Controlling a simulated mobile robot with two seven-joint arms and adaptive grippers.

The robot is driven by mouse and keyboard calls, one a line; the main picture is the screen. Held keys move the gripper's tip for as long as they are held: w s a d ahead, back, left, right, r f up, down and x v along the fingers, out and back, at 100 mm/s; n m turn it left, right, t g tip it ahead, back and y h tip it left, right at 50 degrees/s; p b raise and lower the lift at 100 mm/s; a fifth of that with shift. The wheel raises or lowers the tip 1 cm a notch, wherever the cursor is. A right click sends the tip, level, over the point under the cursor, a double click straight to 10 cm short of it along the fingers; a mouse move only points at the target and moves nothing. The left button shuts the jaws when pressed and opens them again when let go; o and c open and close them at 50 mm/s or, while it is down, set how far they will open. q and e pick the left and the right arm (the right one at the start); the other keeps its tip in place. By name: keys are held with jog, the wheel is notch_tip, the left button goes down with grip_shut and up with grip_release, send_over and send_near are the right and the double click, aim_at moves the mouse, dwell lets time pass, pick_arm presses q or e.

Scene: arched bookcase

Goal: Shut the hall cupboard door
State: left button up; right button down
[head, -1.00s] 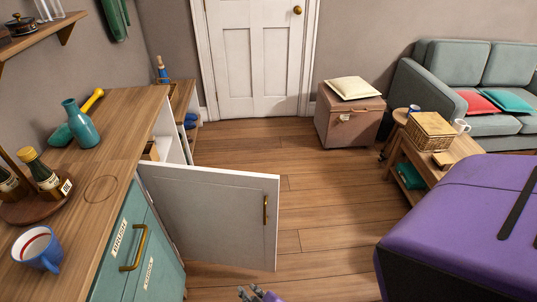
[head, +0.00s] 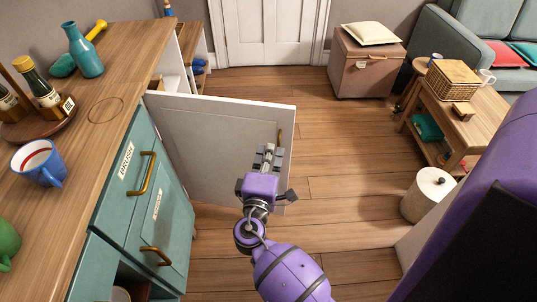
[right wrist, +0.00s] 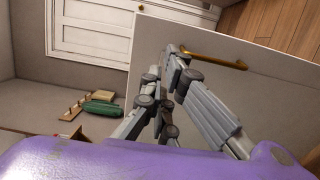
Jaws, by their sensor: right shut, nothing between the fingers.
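The cupboard door (head: 205,150) is a pale panel standing open, swung out from the left-hand counter unit into the room. Its brass handle (head: 280,136) is near the free edge; in the right wrist view the handle (right wrist: 215,57) lies just beyond the fingers. My right gripper (head: 267,152) is shut and empty, in front of the door panel close to the handle. Whether it touches the door I cannot tell. The right wrist view also shows the gripper (right wrist: 168,80) with the panel (right wrist: 240,85) behind it. My left gripper is not in view.
The wooden counter (head: 125,75) carries a teal vase (head: 84,53), bottles and a blue mug (head: 40,163). Teal drawers (head: 125,165) have brass handles. The floor (head: 345,140) right of the door is clear. A white cylinder (head: 427,195) and low table (head: 470,118) stand further right.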

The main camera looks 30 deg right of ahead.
aim_at(277, 121)
jog(key=p+x, duration=0.1)
jog(key=x, duration=0.8)
jog(key=shift+w+d+f, duration=0.1)
jog(key=shift+w+d, duration=0.15)
jog(key=shift+w, duration=0.05)
